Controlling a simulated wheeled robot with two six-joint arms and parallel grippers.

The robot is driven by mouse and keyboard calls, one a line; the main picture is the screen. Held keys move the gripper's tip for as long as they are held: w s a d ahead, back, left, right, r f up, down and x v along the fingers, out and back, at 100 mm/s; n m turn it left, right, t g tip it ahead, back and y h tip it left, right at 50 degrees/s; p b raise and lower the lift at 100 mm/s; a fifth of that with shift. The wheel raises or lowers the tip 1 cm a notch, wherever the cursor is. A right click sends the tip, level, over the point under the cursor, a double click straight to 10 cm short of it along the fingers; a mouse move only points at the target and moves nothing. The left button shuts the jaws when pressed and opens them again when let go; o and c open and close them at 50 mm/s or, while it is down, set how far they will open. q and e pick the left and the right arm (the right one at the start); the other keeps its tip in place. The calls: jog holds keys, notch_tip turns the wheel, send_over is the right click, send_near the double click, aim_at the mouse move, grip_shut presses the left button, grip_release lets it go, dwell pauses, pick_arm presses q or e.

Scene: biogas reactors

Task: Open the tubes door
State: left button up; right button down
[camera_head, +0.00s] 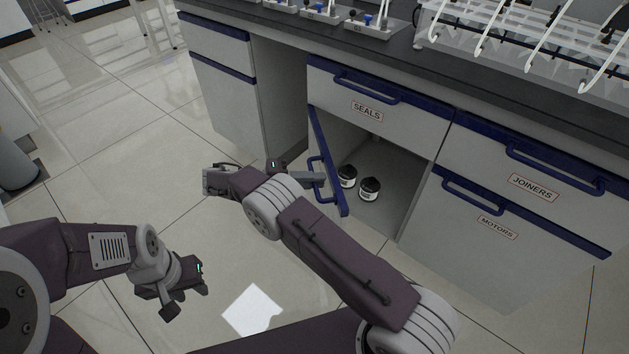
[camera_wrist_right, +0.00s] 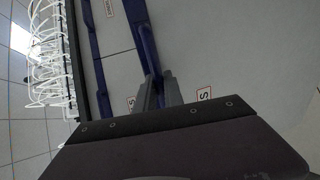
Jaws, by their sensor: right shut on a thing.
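A cabinet door with a blue top edge (camera_head: 322,140) stands swung open below the drawer labelled SEALS (camera_head: 366,111). The door's own label cannot be read in the head view. My right gripper (camera_head: 322,177) is at the door's blue handle (camera_head: 317,164). In the right wrist view its two grey fingers (camera_wrist_right: 159,92) are shut on the blue handle bar (camera_wrist_right: 146,45). A label ending in S (camera_wrist_right: 204,94) shows beside the fingers. My left gripper (camera_head: 187,302) is open and empty above the floor, away from the cabinets.
Drawers labelled JOINERS (camera_head: 533,187) and MOTORS (camera_head: 497,228) are closed to the right. A rack with white tubes (camera_head: 530,45) stands on the counter. Floor left of the door is free.

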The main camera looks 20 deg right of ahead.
dwell(0.3)
jog(key=c, duration=1.5)
grip_release()
jog(key=shift+o, duration=0.2)
